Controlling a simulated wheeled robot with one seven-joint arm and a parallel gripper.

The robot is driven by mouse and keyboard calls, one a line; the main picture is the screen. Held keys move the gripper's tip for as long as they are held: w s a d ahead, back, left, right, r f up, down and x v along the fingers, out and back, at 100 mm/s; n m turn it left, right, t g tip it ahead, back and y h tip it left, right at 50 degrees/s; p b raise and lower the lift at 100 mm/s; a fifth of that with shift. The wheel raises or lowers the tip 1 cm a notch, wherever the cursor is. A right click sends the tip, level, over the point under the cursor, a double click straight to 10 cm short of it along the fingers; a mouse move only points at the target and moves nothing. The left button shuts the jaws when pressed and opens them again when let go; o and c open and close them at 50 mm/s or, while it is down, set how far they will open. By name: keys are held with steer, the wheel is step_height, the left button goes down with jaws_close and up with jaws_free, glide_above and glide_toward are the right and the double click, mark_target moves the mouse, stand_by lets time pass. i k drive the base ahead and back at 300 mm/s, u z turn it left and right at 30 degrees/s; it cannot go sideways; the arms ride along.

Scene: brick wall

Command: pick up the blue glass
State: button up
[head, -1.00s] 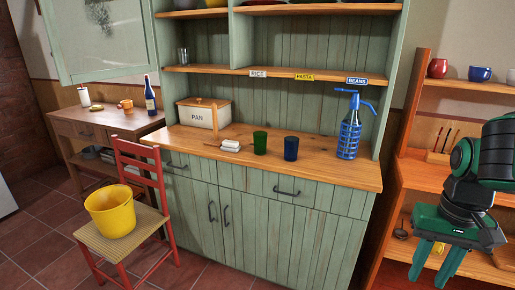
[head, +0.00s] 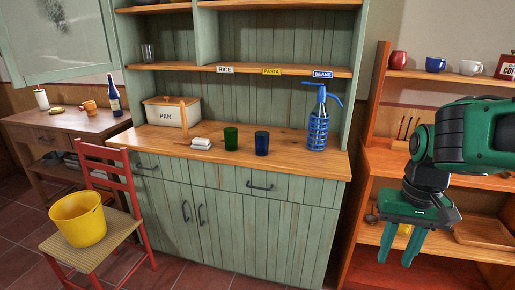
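The blue glass (head: 262,143) stands upright on the wooden counter (head: 300,160) of the green cabinet. A green glass (head: 231,138) stands just to its left, apart from it.
A blue siphon bottle (head: 318,120) stands on the counter right of the blue glass. A white butter dish (head: 201,143) and a PAN box (head: 168,111) are to the left. An orange shelf unit (head: 400,160) is behind my arm. A red chair (head: 110,185) holds a yellow bucket (head: 78,219).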

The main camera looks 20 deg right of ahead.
mark_target(262, 137)
steer(key=z, duration=2.05)
steer(key=k, duration=0.8)
steer(key=u, duration=1.65)
steer(key=i, duration=0.8)
steer(key=z, duration=0.05)
